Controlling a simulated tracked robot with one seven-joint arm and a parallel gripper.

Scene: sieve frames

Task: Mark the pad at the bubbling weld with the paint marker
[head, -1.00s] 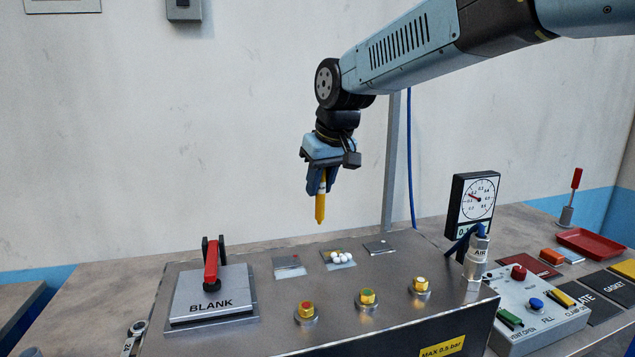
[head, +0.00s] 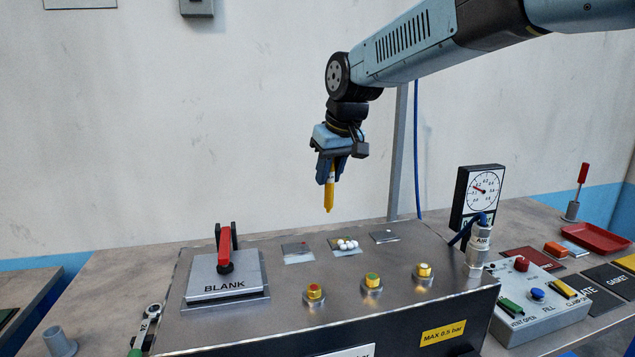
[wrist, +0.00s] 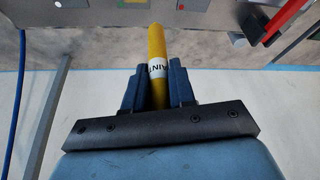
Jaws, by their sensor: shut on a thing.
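My gripper (head: 332,172) is shut on a yellow paint marker (head: 329,195) and holds it tip down in the air above the metal box. The marker also shows between the fingers in the wrist view (wrist: 157,45), with part of a "PAINT" label. Three small pads lie on the back of the box's top. White bubbles (head: 347,244) cluster on the middle pad (head: 337,252). The left pad (head: 298,258) has a reddish spot, and the right pad (head: 384,237) shows no bubbles. The marker tip is apart from all of them.
A red-handled clamp (head: 225,250) stands on the BLANK plate (head: 226,285) at the left. Several yellow fittings line the box's front. A gauge (head: 480,195) and air fitting (head: 479,245) stand at the right, beside a button panel (head: 540,310). A post (head: 398,150) rises behind.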

